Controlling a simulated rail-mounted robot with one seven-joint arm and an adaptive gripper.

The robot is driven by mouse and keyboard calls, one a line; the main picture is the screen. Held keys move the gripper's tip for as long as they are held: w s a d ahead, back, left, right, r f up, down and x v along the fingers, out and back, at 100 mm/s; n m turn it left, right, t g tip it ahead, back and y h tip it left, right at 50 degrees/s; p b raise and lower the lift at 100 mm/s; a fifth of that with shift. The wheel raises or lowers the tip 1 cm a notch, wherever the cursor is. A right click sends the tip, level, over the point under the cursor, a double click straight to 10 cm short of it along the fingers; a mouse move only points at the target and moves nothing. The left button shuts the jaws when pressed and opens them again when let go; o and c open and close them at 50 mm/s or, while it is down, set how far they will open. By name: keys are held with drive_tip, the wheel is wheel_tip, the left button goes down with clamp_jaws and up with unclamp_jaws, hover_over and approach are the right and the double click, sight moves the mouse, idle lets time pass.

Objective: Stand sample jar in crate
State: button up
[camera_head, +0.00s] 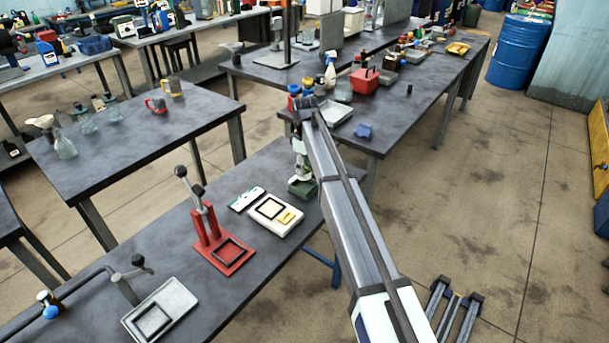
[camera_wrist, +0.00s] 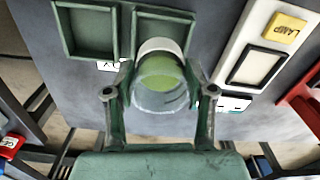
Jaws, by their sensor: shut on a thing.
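The sample jar (camera_wrist: 160,98) is clear, with yellow-green liquid inside and a white band at its far end. My gripper (camera_wrist: 160,92) is shut on it, one finger on each side. The green crate (camera_wrist: 124,32) is just beyond the jar in the wrist view. Two square compartments show, both empty. The jar overlaps the crate's near edge in the picture; its height above the bench is unclear. In the head view, my gripper (camera_head: 299,166) is over the far right part of the near bench, above the small green crate (camera_head: 303,188). The jar is hard to make out there.
A white device (camera_head: 273,216) with a yellow label stands left of the crate, with a white card (camera_head: 246,199) beside it. A red stand (camera_head: 222,254) and a grey tray (camera_head: 160,310) are nearer. Another bench (camera_head: 395,110) holds bottles and a red box.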

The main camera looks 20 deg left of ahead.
sight(304, 178)
drive_tip(key=shift+f+p, duration=0.6)
drive_tip(key=shift+f, duration=2.15)
drive_tip(key=shift+f, duration=0.1)
drive_tip(key=o, duration=1.4)
wheel_tip(304, 178, up, 12)
drive_tip(key=b, duration=0.3)
